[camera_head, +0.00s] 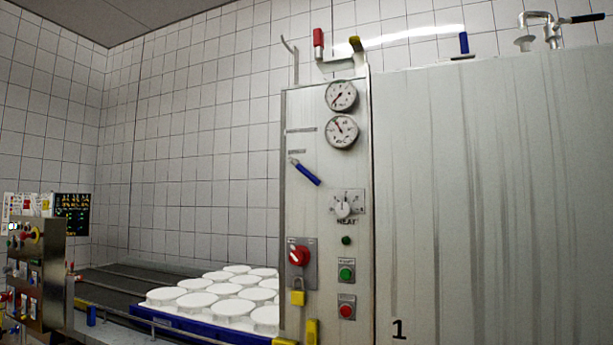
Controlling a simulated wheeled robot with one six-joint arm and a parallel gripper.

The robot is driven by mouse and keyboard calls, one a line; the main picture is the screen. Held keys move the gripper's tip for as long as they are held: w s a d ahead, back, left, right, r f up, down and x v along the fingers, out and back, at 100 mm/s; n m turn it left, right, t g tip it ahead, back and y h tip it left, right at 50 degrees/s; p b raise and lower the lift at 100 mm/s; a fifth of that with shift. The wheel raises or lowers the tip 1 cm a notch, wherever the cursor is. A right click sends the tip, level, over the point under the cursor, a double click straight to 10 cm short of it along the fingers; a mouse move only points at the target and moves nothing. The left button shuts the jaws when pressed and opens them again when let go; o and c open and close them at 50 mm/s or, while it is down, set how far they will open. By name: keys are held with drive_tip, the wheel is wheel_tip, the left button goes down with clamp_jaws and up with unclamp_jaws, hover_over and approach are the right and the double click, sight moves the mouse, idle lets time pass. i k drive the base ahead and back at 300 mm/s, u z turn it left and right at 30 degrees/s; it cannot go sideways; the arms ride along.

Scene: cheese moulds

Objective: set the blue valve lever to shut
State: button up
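A blue valve lever (305,172) is on the left part of the tall steel panel (310,225). It slants from a small pivot at its upper left down to the lower right. Two small label plates sit above it, too small to read. Another blue handle (463,43) stands upright on top of the large steel cabinet at the right. My gripper does not show in this view, so its place relative to the lever cannot be told.
Two round gauges (341,96), a HEAT dial (344,206), a red rotary switch (299,255), a yellow padlock (298,292) and push buttons share the panel. White moulds (232,290) fill a blue tray at lower left. A control box (38,265) stands far left.

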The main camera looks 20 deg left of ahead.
sight(296, 162)
drive_tip(key=u, duration=0.15)
drive_tip(key=i, duration=1)
drive_tip(key=u, duration=1.05)
